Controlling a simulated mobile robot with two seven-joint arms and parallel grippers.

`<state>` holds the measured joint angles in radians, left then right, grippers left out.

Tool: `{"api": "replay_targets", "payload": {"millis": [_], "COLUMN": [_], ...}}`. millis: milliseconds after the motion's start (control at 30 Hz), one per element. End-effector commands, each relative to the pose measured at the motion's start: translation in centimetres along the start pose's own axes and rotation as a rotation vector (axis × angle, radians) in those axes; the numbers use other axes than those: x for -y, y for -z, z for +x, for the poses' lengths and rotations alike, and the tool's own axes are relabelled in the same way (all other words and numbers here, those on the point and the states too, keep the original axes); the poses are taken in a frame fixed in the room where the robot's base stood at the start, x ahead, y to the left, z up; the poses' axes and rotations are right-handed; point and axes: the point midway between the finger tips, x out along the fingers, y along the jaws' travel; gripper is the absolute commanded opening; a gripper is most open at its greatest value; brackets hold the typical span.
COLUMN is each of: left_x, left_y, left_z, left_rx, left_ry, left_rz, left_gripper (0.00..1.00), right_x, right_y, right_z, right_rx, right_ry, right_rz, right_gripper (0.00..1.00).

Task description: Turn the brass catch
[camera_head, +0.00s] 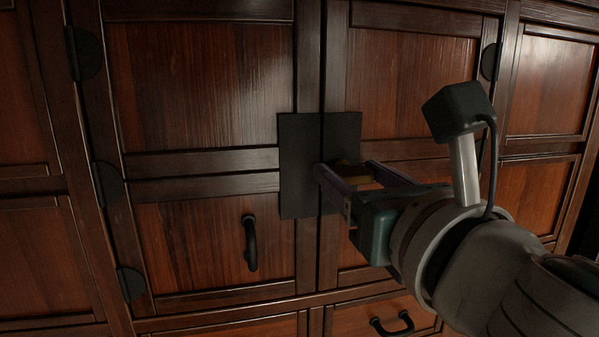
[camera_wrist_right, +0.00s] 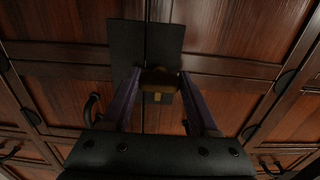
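The brass catch (camera_head: 348,171) sits on a dark plate (camera_head: 300,150) that spans the seam between two cabinet doors. It also shows in the right wrist view (camera_wrist_right: 159,77), as a dull brass bar with a brighter yellow part below it. My right gripper (camera_head: 343,166) is at the catch with its fingers apart, one on each side of the bar. In the right wrist view its fingertips (camera_wrist_right: 160,76) lie very close to the bar's ends; I cannot tell whether they touch. In the head view the near finger hides part of the catch. My left gripper is not in view.
The wooden doors look closed. A black handle (camera_head: 250,243) stands out from the lower left door panel. Another black handle (camera_head: 391,323) is on a drawer below. Dark rounded hinges (camera_head: 108,188) line the door edges. The space in front of the left door looks clear.

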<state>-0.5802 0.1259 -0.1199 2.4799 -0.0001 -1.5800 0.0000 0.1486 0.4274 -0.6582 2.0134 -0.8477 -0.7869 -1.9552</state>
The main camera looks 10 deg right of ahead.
Motion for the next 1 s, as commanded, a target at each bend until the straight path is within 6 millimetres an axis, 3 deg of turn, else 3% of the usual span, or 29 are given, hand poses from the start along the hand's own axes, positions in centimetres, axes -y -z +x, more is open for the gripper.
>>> {"api": "replay_targets", "payload": {"millis": [67,467,767,1000], "left_x": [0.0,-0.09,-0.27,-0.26], "left_y": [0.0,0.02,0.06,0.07], "left_z": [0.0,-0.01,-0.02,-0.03], "left_rx": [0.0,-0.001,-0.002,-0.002], "left_ry": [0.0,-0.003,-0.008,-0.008], "left_rz": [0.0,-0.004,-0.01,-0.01], "left_gripper": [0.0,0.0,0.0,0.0], "right_x": [0.0,0.0,-0.02,0.05], "right_y": [0.01,0.0,0.0,-0.04], "right_z": [-0.01,-0.02,-0.02,0.0], "right_rx": [0.0,0.0,0.0,0.001], "right_ry": [0.0,0.0,-0.001,0.0], "right_rz": [0.0,0.0,0.033,0.162], "right_gripper": [0.51,0.06,0.04,0.04]}}
